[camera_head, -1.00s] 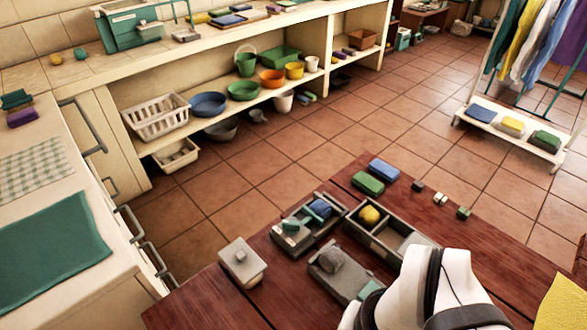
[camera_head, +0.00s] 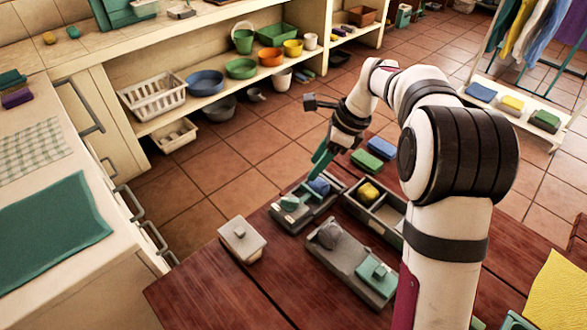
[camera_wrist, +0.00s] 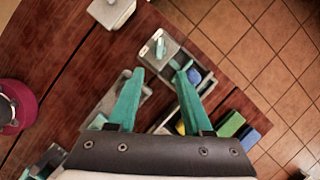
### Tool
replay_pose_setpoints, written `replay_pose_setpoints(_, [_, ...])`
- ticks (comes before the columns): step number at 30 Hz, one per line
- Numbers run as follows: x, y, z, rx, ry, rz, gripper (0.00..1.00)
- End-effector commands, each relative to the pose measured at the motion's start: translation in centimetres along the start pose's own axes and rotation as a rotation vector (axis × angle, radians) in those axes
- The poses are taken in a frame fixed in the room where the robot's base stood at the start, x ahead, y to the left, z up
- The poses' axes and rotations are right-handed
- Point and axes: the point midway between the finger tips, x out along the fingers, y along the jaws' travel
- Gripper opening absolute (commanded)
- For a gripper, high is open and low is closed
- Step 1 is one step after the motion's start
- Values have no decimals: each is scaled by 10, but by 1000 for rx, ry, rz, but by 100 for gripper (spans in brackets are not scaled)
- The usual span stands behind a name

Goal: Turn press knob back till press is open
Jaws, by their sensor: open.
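A grey tray-like device (camera_head: 303,222) with a small green knob (camera_head: 290,203) and a blue piece (camera_head: 320,186) stands near the table's far edge; it looks like the press, but I cannot tell whether it is open or shut. In the wrist view the device (camera_wrist: 150,55) shows its green knob (camera_wrist: 160,46) just ahead of the fingertips. My gripper (camera_head: 319,168) is above the device's far side, teal fingers pointing down. In the wrist view my gripper (camera_wrist: 162,69) is open with nothing held. The fingers partly hide the device's near part.
A grey unit with a grey dome (camera_head: 330,234) and a green block (camera_head: 377,275) stands nearer. A divided tray (camera_head: 372,226) holds a yellow piece (camera_head: 368,192). A pale lidded box (camera_head: 242,240) is left. Green (camera_head: 366,161) and blue (camera_head: 381,147) blocks lie behind.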

Motion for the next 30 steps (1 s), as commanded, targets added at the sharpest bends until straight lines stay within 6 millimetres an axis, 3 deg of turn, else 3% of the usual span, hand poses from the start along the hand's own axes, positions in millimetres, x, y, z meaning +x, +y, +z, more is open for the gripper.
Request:
replay_pose_setpoints(9, [93,3,0,-3,2,6,50])
replay_pose_setpoints(15, [131,2,0,-5,2,2,50])
replay_pose_setpoints(27, [142,1,0,-5,2,0,50])
replay_pose_setpoints(30, [142,1,0,-5,2,0,32])
